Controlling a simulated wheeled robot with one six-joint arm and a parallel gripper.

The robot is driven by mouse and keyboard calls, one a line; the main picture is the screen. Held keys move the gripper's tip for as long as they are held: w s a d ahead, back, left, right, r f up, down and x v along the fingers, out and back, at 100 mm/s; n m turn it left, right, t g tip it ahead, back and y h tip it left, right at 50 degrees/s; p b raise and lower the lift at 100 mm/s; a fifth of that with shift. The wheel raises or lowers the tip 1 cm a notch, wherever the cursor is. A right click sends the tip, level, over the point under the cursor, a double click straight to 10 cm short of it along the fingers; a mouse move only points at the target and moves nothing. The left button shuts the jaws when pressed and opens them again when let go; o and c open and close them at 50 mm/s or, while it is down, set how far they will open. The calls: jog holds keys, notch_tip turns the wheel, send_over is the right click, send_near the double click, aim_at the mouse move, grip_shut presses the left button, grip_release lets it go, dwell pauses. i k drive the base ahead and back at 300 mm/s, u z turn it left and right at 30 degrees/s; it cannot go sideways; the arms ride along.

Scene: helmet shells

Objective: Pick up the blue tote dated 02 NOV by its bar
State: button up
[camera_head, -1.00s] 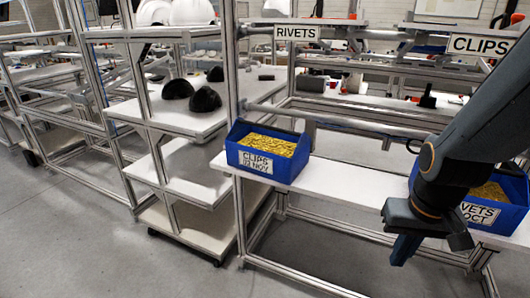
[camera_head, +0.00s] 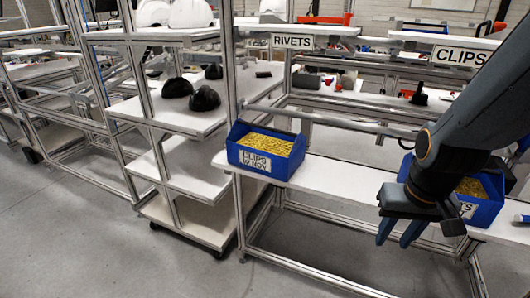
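A blue tote (camera_head: 242,158) filled with yellow pieces sits on the left end of the white shelf board. Its white label reads CLIPS and a date in NOV; the day digits are blurred. I cannot clearly make out its bar. My gripper (camera_head: 398,236) hangs in front of the shelf, just left of the right tote and well right of the CLIPS tote. Its two blue fingers point down, apart, with nothing between them.
A grey rail (camera_head: 350,125) runs above and behind the shelf board (camera_head: 335,179). Signs RIVETS (camera_head: 292,41) and CLIPS (camera_head: 459,56) hang on the upper shelf. A rack to the left holds black shells (camera_head: 204,99) and white shells. The board between the totes is clear.

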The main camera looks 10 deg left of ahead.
aim_at(266, 144)
jog(key=z, duration=0.05)
jog(key=k, duration=0.45)
jog(key=u, duration=0.7)
jog(key=i, duration=1.4)
jog(key=z, duration=0.45)
